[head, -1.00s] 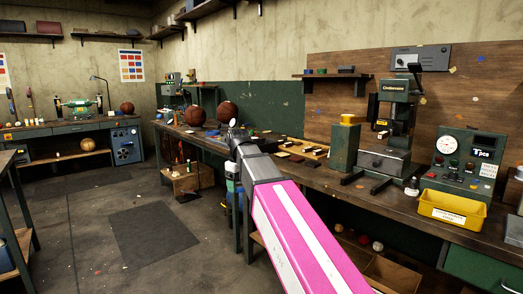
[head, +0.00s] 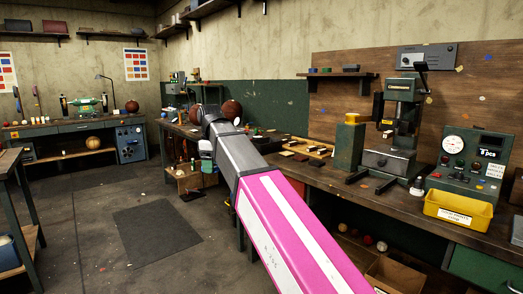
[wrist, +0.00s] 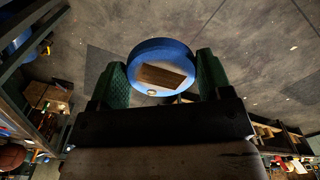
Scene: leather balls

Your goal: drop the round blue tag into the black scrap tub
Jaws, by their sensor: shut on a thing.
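The round blue tag (wrist: 163,47) is held between the green pads of my gripper (wrist: 161,68) in the wrist view. It is a disc with a blue rim, a pale face, a brown rectangle and a small round spot near its lower edge. Bare grey floor shows behind it. In the head view my pink, white and grey arm reaches forward over the front edge of the long workbench. The tag and finger pads cannot be made out there. I cannot pick out a black scrap tub in either view.
The long workbench (head: 330,178) carries a press (head: 392,130), a yellow bin (head: 458,211) and brown balls (head: 231,110). A second bench (head: 75,129) stands at the back left. A table (head: 8,160) edges the left side. Open floor with a dark mat (head: 155,232) lies between.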

